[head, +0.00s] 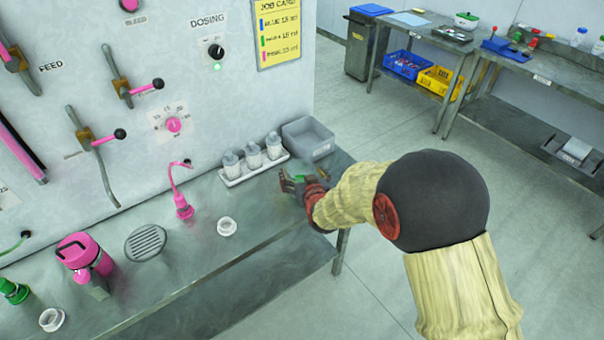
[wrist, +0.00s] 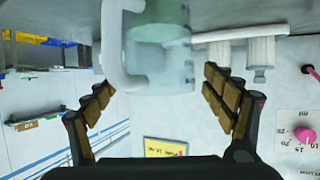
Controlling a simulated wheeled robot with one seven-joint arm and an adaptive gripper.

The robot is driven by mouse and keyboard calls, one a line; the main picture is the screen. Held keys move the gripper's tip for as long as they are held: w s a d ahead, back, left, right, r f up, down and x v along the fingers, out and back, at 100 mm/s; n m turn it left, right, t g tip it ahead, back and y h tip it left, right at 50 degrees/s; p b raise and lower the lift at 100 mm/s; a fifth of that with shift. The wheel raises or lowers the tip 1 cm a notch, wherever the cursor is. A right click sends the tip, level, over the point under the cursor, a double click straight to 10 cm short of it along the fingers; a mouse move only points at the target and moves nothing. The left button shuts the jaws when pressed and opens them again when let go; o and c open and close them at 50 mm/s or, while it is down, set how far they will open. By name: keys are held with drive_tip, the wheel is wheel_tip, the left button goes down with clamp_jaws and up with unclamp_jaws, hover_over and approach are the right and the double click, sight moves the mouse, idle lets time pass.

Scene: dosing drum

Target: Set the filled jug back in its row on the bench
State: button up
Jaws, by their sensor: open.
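The jug (wrist: 160,55) is clear, with green contents, a white handle (wrist: 112,45) and markings on its side. It fills the upper middle of the wrist view, which sees the scene upside down; its base is cut off. In the head view only a green patch (head: 300,179) of it shows at my gripper (head: 292,186), near the right end of the bench (head: 262,218). In the wrist view my gripper (wrist: 158,88) is open, its fingers apart on either side of the jug. Gaps show between fingers and jug. Whether its base touches the bench is hidden.
A white tray (head: 233,180) with three lidded containers stands left of my gripper, against the panel. A grey bin (head: 308,140) is behind the gripper. A pink spout (head: 183,205), a white ring (head: 227,226) and a round drain (head: 146,242) lie further left. The bench's front strip is clear.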

drive_tip(key=s+d+r+g+p, duration=0.1)
drive_tip(key=s+d+r, duration=0.2)
drive_tip(key=s+r, duration=0.35)
drive_tip(key=s+d+r+g+p, duration=0.1)
drive_tip(key=s+d+r, duration=0.3)
drive_tip(key=s+r, duration=0.3)
drive_tip(key=s+d+r+g+h, duration=0.1)
drive_tip(key=s+d+r+g, duration=0.1)
drive_tip(key=s, duration=0.6)
drive_tip(key=s+d+r+m+g, duration=0.1)
drive_tip(key=s+d+r+g, duration=0.1)
drive_tip(key=s, duration=0.7)
drive_tip(key=s+d+r+m+g+h, duration=0.1)
drive_tip(key=s+d+r, duration=0.3)
drive_tip(key=s, duration=0.5)
drive_tip(key=shift+d+r+g+h, duration=0.15)
drive_tip(key=shift+d+g+h, duration=0.2)
drive_tip(key=shift+d, duration=0.6)
